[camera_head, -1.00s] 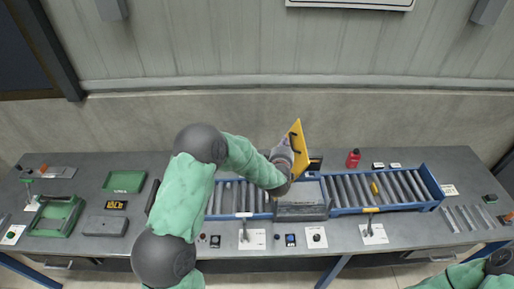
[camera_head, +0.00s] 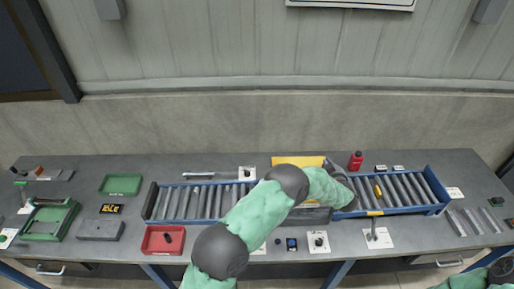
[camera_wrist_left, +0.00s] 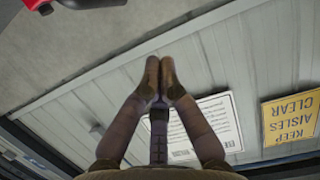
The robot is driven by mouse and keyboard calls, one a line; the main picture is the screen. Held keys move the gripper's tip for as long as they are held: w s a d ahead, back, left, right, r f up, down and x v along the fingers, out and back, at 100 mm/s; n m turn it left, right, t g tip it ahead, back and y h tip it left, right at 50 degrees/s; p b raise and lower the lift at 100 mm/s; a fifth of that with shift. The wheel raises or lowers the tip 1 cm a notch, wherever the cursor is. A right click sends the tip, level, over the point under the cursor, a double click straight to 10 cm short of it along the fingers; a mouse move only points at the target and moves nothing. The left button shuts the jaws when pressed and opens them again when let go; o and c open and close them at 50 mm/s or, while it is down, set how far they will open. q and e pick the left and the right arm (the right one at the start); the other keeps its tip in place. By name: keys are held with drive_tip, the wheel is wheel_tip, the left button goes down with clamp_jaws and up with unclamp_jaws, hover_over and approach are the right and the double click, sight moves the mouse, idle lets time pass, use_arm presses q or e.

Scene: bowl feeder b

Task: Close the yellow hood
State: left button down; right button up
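The yellow hood (camera_head: 298,162) shows in the head view as a low, wide yellow panel at the back of the grey box (camera_head: 312,215) in the middle of the roller conveyor. My left arm crosses in front and hides part of the hood and box, so I cannot tell whether the hood lies flat on the box. My left gripper (camera_head: 347,200) is at the box's right side, mostly hidden by its own wrist. In the left wrist view its fingertips (camera_wrist_left: 160,62) are together with nothing between them. My right gripper is out of view.
The blue-framed roller conveyor (camera_head: 436,184) runs both ways from the box. A red tray (camera_head: 150,246), a green tray (camera_head: 122,184) and a lever plate (camera_head: 383,241) sit on the table.

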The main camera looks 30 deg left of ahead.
use_arm(q)
drive_tip(key=shift+m, duration=0.5)
drive_tip(key=f, duration=0.1)
drive_tip(key=d+f+b, duration=0.1)
drive_tip(key=w+f, duration=0.1)
drive_tip(key=shift+d+f+b, duration=0.2)
drive_tip(key=shift+f+b, duration=0.15)
drive_tip(key=shift+f, duration=0.05)
drive_tip(key=shift+d+f+b, duration=0.25)
drive_tip(key=shift+f+b, duration=0.2)
drive_tip(key=shift+f, duration=0.25)
drive_tip(key=shift+f, duration=0.1)
